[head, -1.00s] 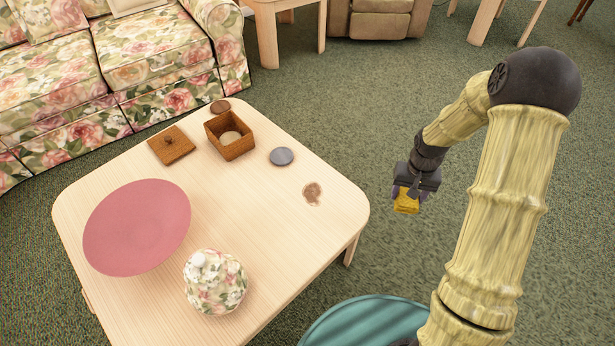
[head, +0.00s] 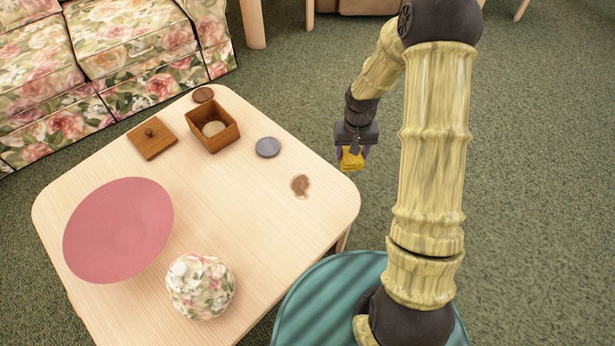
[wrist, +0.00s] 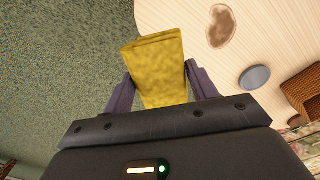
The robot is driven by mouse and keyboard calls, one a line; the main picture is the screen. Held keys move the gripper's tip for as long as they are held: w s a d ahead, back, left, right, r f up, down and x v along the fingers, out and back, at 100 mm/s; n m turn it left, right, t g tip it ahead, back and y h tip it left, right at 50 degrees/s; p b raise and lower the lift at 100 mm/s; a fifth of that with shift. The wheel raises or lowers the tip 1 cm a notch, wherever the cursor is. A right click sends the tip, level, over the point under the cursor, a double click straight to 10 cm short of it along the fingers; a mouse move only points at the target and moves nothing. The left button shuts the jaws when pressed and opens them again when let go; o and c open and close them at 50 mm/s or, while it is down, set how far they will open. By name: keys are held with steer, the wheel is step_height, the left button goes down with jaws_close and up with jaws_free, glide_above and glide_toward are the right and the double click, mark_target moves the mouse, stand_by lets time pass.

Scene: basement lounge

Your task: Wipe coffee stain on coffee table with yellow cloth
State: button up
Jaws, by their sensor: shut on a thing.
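My gripper (head: 352,152) is shut on the yellow cloth (head: 351,161), which is a folded block between the two fingers. In the wrist view the cloth (wrist: 158,68) sticks out past the fingertips. The gripper hangs just off the right edge of the light wooden coffee table (head: 215,195) in the head view. The brown coffee stain (head: 300,186) lies near that edge of the table, left of and apart from the cloth. The stain also shows in the wrist view (wrist: 221,27), to the right of the cloth.
A grey disc (head: 267,147), an open wooden box (head: 212,127), a wooden lid (head: 152,138), a brown disc (head: 203,95), a pink plate (head: 118,230) and a floral jar (head: 200,287) stand on the table. A floral sofa (head: 110,60) is behind. The tabletop around the stain is clear.

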steer(key=s+a+f+m+p, duration=0.3)
steer(key=a+f+m+p, duration=0.2)
steer(key=a+f+m, duration=0.3)
steer(key=a, duration=0.3)
steer(key=shift+s+a+f+m, duration=0.2)
steer(key=shift+s+f+m, duration=0.05)
steer(key=shift+m, duration=0.05)
steer(key=shift+f, duration=0.1)
